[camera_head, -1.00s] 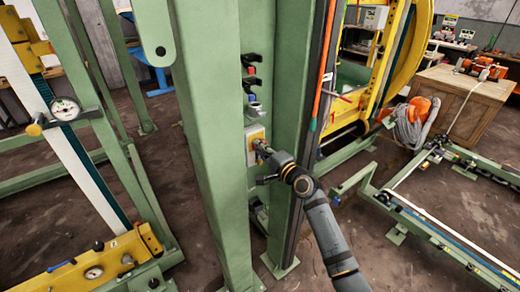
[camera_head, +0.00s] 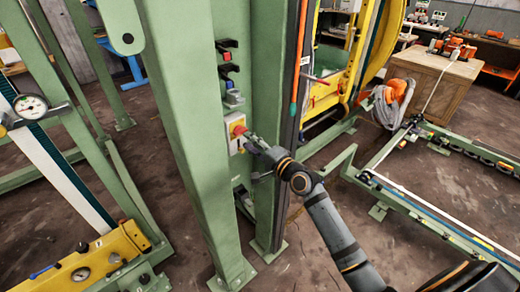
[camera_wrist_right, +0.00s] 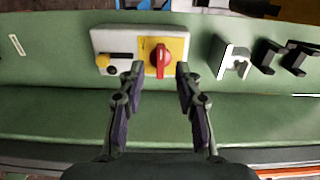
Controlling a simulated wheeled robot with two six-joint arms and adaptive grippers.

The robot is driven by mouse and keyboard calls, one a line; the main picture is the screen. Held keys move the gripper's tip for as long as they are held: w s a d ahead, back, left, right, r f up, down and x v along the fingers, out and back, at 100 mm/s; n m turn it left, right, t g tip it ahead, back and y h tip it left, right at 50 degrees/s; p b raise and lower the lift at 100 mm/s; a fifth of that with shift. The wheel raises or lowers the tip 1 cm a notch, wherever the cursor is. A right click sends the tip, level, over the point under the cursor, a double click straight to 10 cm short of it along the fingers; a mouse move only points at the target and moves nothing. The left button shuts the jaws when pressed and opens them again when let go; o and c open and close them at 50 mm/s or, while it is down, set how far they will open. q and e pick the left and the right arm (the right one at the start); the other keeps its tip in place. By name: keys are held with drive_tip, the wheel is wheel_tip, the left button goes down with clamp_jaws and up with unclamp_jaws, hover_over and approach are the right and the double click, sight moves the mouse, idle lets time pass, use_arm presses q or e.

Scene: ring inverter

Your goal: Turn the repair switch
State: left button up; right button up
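The repair switch is a red rotary knob (camera_wrist_right: 160,58) on a yellow plate, set in a pale box (camera_wrist_right: 118,42) that also carries a black-and-yellow button. The knob also shows on the green column in the head view (camera_head: 239,130). My right gripper (camera_wrist_right: 159,72) is open and empty. Its two fingertips stand on either side of the knob in the wrist view, with gaps between. In the head view the right gripper (camera_head: 252,140) reaches the box from the right, close to the knob; contact cannot be told. My left gripper is not in view.
An orange strip (camera_head: 300,50) runs down the column's right edge. A wooden crate (camera_head: 425,85) stands at the back right.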

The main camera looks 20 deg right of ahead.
drive_tip(key=v, duration=0.6)
drive_tip(key=shift+s, duration=0.3)
drive_tip(key=shift+d, duration=0.1)
